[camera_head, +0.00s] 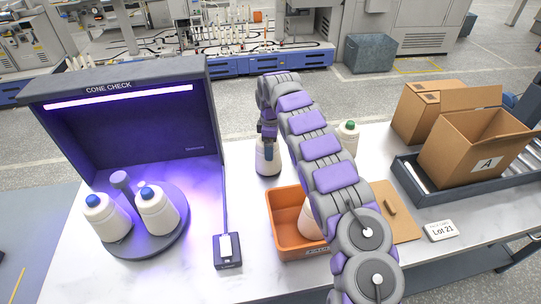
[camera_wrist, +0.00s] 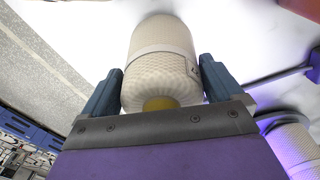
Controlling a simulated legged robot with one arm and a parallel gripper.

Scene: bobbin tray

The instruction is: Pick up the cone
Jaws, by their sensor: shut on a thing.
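A white yarn cone (camera_head: 267,160) stands upright at the back of the white table, left of my arm. My gripper (camera_head: 267,143) comes down over its top. In the wrist view the cone (camera_wrist: 160,65) has a woven white surface, a pale band and a yellow tip. The two blue-grey fingers of my gripper (camera_wrist: 161,70) lie on either side of it, shut on it. Whether its base touches the table cannot be told. A second white cone (camera_head: 347,136) with a green tip stands right of my arm, partly hidden.
A dark inspection booth (camera_head: 150,135) with purple light stands left, its turntable (camera_head: 150,245) holding two blue-tipped cones (camera_head: 156,212). An orange bin (camera_head: 284,210) with a white cone inside lies partly under my arm. Cardboard boxes (camera_head: 465,150) stand at right.

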